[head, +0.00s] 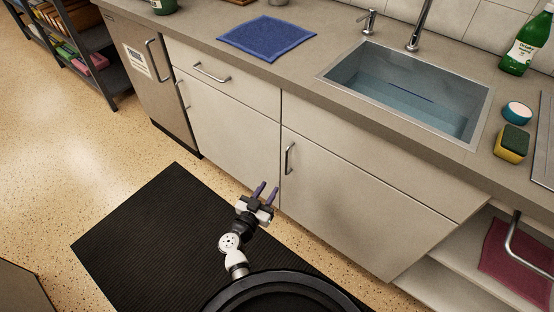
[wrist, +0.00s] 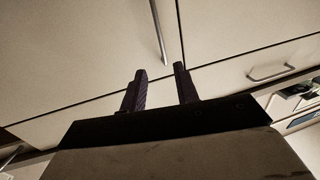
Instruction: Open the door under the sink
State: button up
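The door under the sink (head: 345,205) is a pale flat panel and is shut. Its upright metal bar handle (head: 289,158) is near the door's left edge. My gripper (head: 266,189) is in front of the cabinet, below and to the left of that handle in the head view, with its dark purple fingers apart and nothing between them. In the wrist view, the handle (wrist: 158,35) lies beyond the fingertips of my gripper (wrist: 160,72), with a visible gap. The sink basin (head: 410,92) is set in the counter above the door.
A neighbouring cabinet door (head: 225,130) and a drawer with a handle (head: 211,73) stand to the left. Open shelves with a red cloth (head: 515,262) are at the right. A black mat (head: 160,235) lies on the floor. A blue cloth (head: 266,37) lies on the counter.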

jog(key=x, duration=1.3)
jog(key=shift+w+b, duration=0.15)
jog(key=shift+b, duration=0.2)
jog(key=shift+r, duration=0.1)
grip_shut()
